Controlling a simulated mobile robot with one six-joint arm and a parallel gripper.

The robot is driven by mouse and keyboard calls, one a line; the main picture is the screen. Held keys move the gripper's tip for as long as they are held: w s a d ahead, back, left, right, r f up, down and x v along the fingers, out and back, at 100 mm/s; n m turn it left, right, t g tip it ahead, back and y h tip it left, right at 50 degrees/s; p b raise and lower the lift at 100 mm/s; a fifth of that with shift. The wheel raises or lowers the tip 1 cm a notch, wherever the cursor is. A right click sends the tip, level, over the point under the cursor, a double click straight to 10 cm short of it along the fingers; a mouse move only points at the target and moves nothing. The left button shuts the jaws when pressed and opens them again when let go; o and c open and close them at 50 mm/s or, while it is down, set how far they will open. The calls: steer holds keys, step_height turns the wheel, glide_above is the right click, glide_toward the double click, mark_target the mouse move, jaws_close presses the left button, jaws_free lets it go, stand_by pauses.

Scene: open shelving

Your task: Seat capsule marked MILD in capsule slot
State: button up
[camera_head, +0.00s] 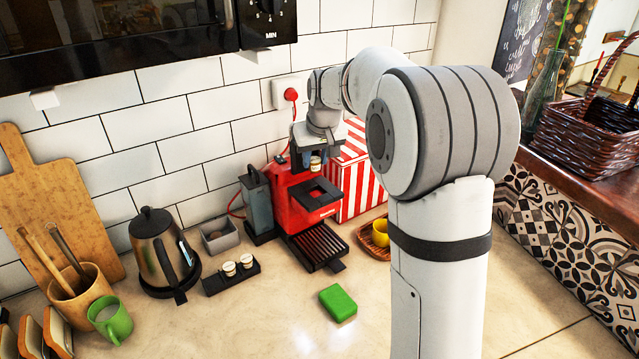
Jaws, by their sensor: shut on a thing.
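A red coffee machine (298,208) stands on the counter against the tiled wall, with a dark square opening in its upper front. My gripper (314,158) points down just above the machine and is shut on a small capsule (316,164). The capsule looks pale with a dark band, and its marking is too small to read. It appears to be above the machine's top, near the dark opening; whether it touches the machine cannot be told. Two similar capsules (230,268) sit in a black holder (215,286) left of the machine.
A red-and-white striped box (362,180) stands close behind the machine at right. A black microwave (120,35) hangs above left. The front counter is mostly clear.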

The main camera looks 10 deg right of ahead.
steer(key=f, duration=0.3)
steer(key=f+p, duration=0.1)
steer(key=f, duration=0.3)
steer(key=shift+s+d+f, duration=0.1)
steer(key=shift+d+f, duration=0.1)
steer(key=shift+f, duration=0.2)
steer(key=o, duration=0.9)
steer(key=shift+o, duration=0.2)
steer(key=shift+r, duration=0.2)
steer(key=shift+r, duration=0.2)
steer(key=a+b+v, duration=0.1)
steer(key=b+v, duration=0.1)
steer(key=v, duration=0.9)
steer(key=s+f, duration=0.3)
steer(key=s, duration=1.2)
steer(key=s+d+f+m+g, duration=0.1)
steer(key=s+f, duration=0.3)
steer(key=s, duration=1.2)
steer(key=shift+d+m+h, duration=0.15)
steer(key=shift+m+h, duration=0.15)
